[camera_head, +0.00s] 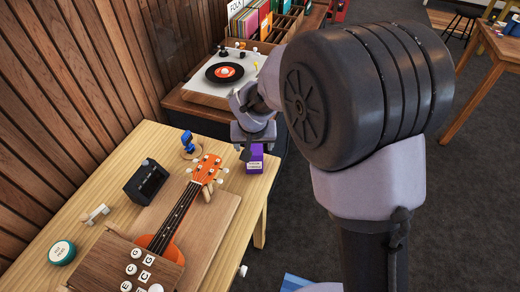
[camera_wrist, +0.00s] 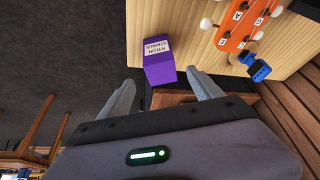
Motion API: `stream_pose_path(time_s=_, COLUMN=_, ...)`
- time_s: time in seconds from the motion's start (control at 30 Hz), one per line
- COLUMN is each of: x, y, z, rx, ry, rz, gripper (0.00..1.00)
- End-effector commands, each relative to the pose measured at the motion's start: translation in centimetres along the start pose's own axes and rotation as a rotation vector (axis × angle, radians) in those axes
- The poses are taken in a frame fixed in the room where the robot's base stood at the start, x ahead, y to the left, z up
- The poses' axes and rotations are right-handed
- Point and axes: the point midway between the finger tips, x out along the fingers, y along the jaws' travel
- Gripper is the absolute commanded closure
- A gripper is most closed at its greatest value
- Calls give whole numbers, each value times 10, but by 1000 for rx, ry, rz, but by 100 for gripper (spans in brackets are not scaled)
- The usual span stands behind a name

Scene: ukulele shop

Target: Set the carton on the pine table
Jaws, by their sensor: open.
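The carton is a small purple box (camera_head: 255,163) with a white label, standing on the far right corner of the pine table (camera_head: 72,215). In the wrist view the carton (camera_wrist: 158,67) shows near the edge of the pale tabletop (camera_wrist: 190,20). My gripper (camera_head: 248,149) is just behind the carton in the head view. In the wrist view my gripper (camera_wrist: 160,80) is open, with a finger on each side of the carton's near end and visible gaps between. Nothing appears held. The carton's underside is hidden.
An orange ukulele (camera_head: 208,169) lies on a wooden board beside the carton. A blue clip-on item (camera_head: 188,143), a black box (camera_head: 146,182) and a green-rimmed round tin (camera_head: 62,252) are on the table. A turntable (camera_head: 225,72) stands behind.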

Motion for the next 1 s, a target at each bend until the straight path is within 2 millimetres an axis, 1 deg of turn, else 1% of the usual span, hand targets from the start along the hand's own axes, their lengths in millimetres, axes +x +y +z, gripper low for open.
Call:
stream_pose_path(time_s=0.1, x=-2, y=0, z=1, rx=1, ry=-1, rz=0, gripper=26)
stream_pose_path(time_s=0.13, x=-5, y=2, z=0, rx=6, ry=0, rz=1, gripper=26)
stream_pose_path(time_s=0.17, x=-12, y=6, z=0, rx=15, ry=4, rz=0, gripper=26)
stream_pose_path(time_s=0.23, x=-45, y=25, z=1, rx=61, ry=14, rz=1, gripper=26)
stream_pose_path(time_s=0.27, x=-66, y=37, z=4, rx=90, ry=20, rz=-1, gripper=26)
stream_pose_path(time_s=0.3, x=-97, y=54, z=14, rx=136, ry=26, rz=-4, gripper=26)
stream_pose_path(time_s=0.33, x=-121, y=67, z=24, rx=174, ry=30, rz=-9, gripper=26)
stream_pose_path(time_s=0.37, x=-144, y=79, z=37, rx=210, ry=33, rz=-16, gripper=26)
stream_pose_path(time_s=0.4, x=-172, y=93, z=57, rx=256, ry=40, rz=-29, gripper=26)
stream_pose_path(time_s=0.47, x=-207, y=107, z=90, rx=320, ry=49, rz=-56, gripper=26)
stream_pose_path(time_s=0.5, x=-225, y=112, z=112, rx=356, ry=58, rz=-77, gripper=26)
stream_pose_path(time_s=0.53, x=-235, y=114, z=128, rx=379, ry=63, rz=-93, gripper=26)
stream_pose_path(time_s=0.6, x=-251, y=115, z=159, rx=418, ry=77, rz=-127, gripper=26)
stream_pose_path(time_s=0.7, x=-260, y=112, z=185, rx=446, ry=89, rz=-160, gripper=26)
stream_pose_path(time_s=0.8, x=-262, y=110, z=193, rx=454, ry=93, rz=-171, gripper=26)
stream_pose_path(time_s=1.0, x=-262, y=110, z=193, rx=453, ry=93, rz=-171, gripper=26)
